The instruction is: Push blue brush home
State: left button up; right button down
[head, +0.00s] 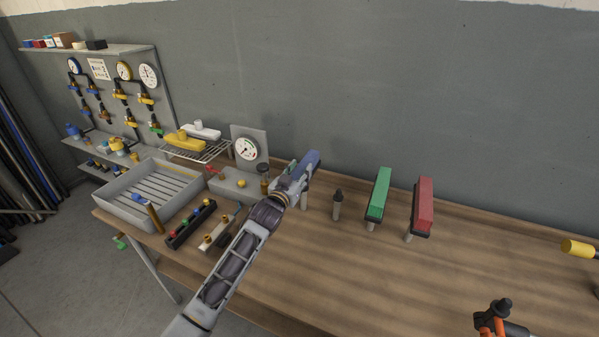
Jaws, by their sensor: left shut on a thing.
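The blue brush (310,164) is an elongated blue block at the back of the wooden table. My left gripper (297,178) is shut on it, and the gripper and wrist cover its near end. A pale post (304,200) shows just below the brush; I cannot tell whether the brush is fully seated on it. To the right stands a bare post with a dark tip (337,204). A green brush (379,194) and a red brush (423,205) each rest on a post further right. My right gripper is not in view.
A grey slatted tray (118,192), a dark rack with coloured knobs (190,225) and a gauge (246,149) stand left of my arm. A yellow cylinder (577,249) and an orange-black fitting (492,318) are at the right. The table's middle front is clear.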

pick_arm(q)
jog(key=shift+f, duration=0.1)
jog(key=o, duration=1.3)
jog(key=shift+f, duration=0.1)
jog(key=shift+s, duration=0.1)
jog(key=v, duration=1.1)
jog(key=shift+s+a, duration=0.2)
jog(key=shift+s, duration=0.15)
jog(key=shift+s, duration=0.1)
dwell(0.3)
